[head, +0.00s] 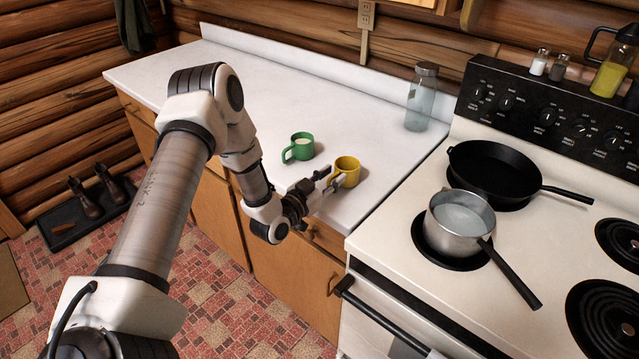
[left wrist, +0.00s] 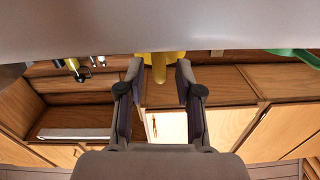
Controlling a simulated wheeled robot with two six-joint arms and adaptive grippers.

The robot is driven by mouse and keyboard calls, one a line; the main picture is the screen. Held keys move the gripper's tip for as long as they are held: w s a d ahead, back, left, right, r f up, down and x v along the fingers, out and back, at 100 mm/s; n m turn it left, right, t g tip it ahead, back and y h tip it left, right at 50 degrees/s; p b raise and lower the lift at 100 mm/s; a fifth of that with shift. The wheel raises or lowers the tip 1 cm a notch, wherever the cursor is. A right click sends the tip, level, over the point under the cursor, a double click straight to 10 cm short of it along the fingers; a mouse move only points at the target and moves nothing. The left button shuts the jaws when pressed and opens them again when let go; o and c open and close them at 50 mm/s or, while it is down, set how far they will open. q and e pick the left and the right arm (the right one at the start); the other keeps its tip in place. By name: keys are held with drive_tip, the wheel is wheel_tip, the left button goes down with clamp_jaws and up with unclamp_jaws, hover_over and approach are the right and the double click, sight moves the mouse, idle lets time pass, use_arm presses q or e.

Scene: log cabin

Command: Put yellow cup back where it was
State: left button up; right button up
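The yellow cup (head: 347,168) stands upright on the white counter near its front edge, left of the stove. My left gripper (head: 331,181) reaches in from the left at the cup's handle side. In the left wrist view, the fingers of my left gripper (left wrist: 159,72) are spread apart, with the yellow cup's handle (left wrist: 159,70) between their tips. A gap shows on both sides of the handle, so it is not gripped. Most of the cup is cut off behind the grey band there. My right gripper is in neither view.
A glass jar (head: 421,97) is at the back of the counter (head: 260,75). A saucepan (head: 460,222) and black skillet (head: 492,165) sit on the stove at right. The counter's left part is clear.

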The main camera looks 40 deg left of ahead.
use_arm(q)
drive_tip(key=s, duration=1.1)
drive_tip(key=s+d+f+g+h, duration=0.1)
drive_tip(key=s+d+f+g, duration=0.35)
drive_tip(key=f, duration=0.35)
drive_tip(key=s+d+f+g+h, duration=0.1)
drive_tip(key=s+d+f+g, duration=0.35)
drive_tip(key=d+f, duration=0.2)
drive_tip(key=s+d+f+n+g+y, duration=0.1)
drive_tip(key=s+f+g, duration=0.2)
drive_tip(key=s, duration=0.5)
drive_tip(key=s+d+f+n+g+y, duration=0.1)
drive_tip(key=s+d+f+g+y, duration=0.1)
drive_tip(key=s+f+g, duration=0.2)
drive_tip(key=s+g, duration=0.2)
drive_tip(key=s, duration=0.2)
drive_tip(key=shift+s, duration=0.35)
